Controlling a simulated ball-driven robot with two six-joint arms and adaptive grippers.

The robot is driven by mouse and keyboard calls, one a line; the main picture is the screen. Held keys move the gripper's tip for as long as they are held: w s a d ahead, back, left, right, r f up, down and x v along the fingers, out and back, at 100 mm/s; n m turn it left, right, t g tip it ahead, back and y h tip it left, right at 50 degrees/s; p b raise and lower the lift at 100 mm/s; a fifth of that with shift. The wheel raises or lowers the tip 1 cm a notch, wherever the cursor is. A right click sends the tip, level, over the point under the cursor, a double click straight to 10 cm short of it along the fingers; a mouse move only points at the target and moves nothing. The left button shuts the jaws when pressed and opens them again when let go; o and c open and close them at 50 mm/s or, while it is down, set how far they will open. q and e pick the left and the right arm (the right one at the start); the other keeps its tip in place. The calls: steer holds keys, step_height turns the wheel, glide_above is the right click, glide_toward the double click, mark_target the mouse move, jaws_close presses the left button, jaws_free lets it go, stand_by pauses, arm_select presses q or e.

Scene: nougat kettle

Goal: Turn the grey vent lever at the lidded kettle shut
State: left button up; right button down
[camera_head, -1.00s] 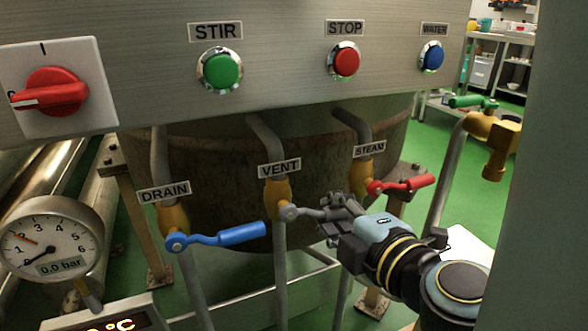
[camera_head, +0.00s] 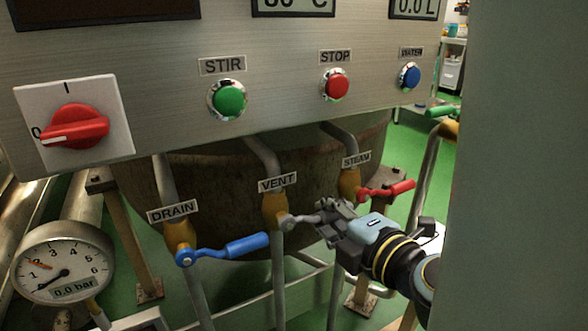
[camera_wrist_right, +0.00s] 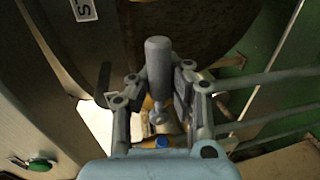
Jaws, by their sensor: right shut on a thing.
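The grey vent lever (camera_head: 302,219) sticks out to the right from the brass vent valve (camera_head: 275,209), below the VENT label (camera_head: 278,182). It lies about level. My right gripper (camera_head: 328,215) is shut on the lever's outer end and partly hides it. In the right wrist view the grey lever handle (camera_wrist_right: 158,68) stands between the two fingers of my right gripper (camera_wrist_right: 158,90). The kettle (camera_head: 225,175) is behind the valves, its upper part hidden by the control panel. My left gripper is out of view.
The blue drain lever (camera_head: 232,247) is at the left and the red steam lever (camera_head: 388,191) is just above and right of my right gripper. A pressure gauge (camera_head: 62,262) reads 0.0 bar. A plain grey-green surface (camera_head: 520,200) blocks the right side.

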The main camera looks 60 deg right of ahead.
steer(key=c, duration=1.5)
jaws_free()
steer(key=shift+s+a, duration=0.15)
steer(key=shift+s, duration=0.05)
steer(key=o, duration=0.3)
steer(key=shift+w, duration=0.1)
steer(key=shift+v, duration=3.75)
